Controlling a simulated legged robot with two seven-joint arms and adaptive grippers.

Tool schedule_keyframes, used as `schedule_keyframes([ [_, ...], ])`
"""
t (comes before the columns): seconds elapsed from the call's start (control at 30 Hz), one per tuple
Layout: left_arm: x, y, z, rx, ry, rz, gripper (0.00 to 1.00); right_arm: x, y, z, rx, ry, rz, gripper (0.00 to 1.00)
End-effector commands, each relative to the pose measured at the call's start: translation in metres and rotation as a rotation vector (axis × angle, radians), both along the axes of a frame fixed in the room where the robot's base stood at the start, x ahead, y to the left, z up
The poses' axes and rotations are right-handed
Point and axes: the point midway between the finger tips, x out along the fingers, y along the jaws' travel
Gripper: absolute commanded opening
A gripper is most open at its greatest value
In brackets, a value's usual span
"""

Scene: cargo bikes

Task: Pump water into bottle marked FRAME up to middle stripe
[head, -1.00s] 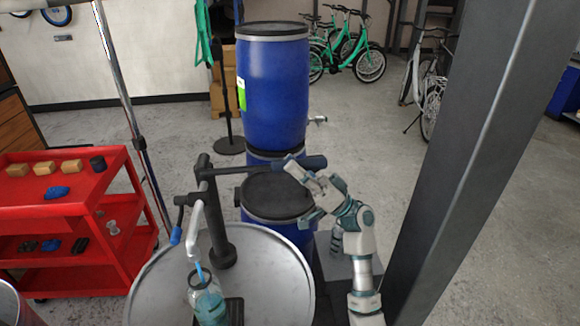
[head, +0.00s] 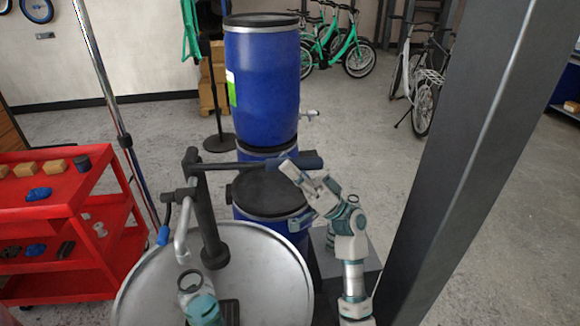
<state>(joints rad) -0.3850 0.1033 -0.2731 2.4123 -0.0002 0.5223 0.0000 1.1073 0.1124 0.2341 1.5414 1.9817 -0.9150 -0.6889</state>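A black pump post (head: 207,215) stands on the silver drum (head: 262,265), with a pale curved spout (head: 183,235). A clear bottle (head: 203,308) with a dark rim holds teal liquid below the spout, cut by the bottom edge. I cannot read its marking or stripes, nor tell the level. No stream shows at the spout. My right gripper (head: 294,195) is open, its upper finger touching or close to the underside of the handle grip, its lower finger apart from it.
Blue barrels (head: 262,85) stand stacked behind the pump. A red cart (head: 70,215) with blocks is at left, beside a chrome pole (head: 100,80). A thick dark post (head: 468,130) rises right of my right arm. Bikes (head: 345,45) stand at the back.

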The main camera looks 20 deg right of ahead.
Motion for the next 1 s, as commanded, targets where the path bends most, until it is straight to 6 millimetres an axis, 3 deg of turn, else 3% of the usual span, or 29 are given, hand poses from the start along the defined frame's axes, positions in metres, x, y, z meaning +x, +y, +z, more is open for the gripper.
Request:
schedule_keyframes([
  [0.47,-0.002,0.0,0.001,0.0,-0.001,0.001,0.0,-0.004,-0.006,-0.005,0.003,-0.002,0.0,0.53],
  [1.0,-0.002,0.0,0.001,0.0,-0.001,0.001,0.0,-0.036,-0.066,-0.083,0.002,0.002,0.001,0.53],
])
